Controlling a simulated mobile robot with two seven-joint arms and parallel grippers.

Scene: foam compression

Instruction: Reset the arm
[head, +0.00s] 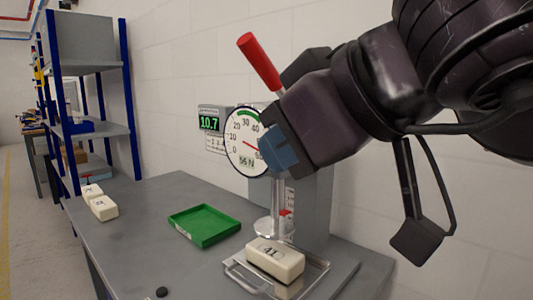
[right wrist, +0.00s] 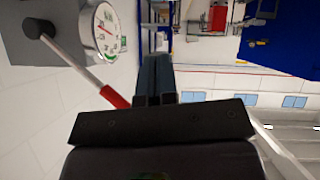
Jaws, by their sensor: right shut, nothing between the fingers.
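My right arm comes in from the upper right in the head view. Its gripper (head: 279,150) is shut and empty, in front of the right part of the round dial (head: 238,137) of the press. In the right wrist view the two dark fingers (right wrist: 155,78) are together with nothing between them. The press lever's red handle (head: 260,62) points up and left behind the gripper; it also shows in the right wrist view (right wrist: 114,96), left of the fingers and apart from them. A white marked block (head: 276,259) lies on the metal plate under the press. My left gripper is not seen.
A green tray (head: 205,225) sits empty on the grey table (head: 140,235). Two white blocks (head: 104,208) lie at the table's left edge. A small display (head: 210,123) reads 10.7. A blue-framed shelf (head: 98,66) stands at the left. A black puck (head: 162,292) lies near the front.

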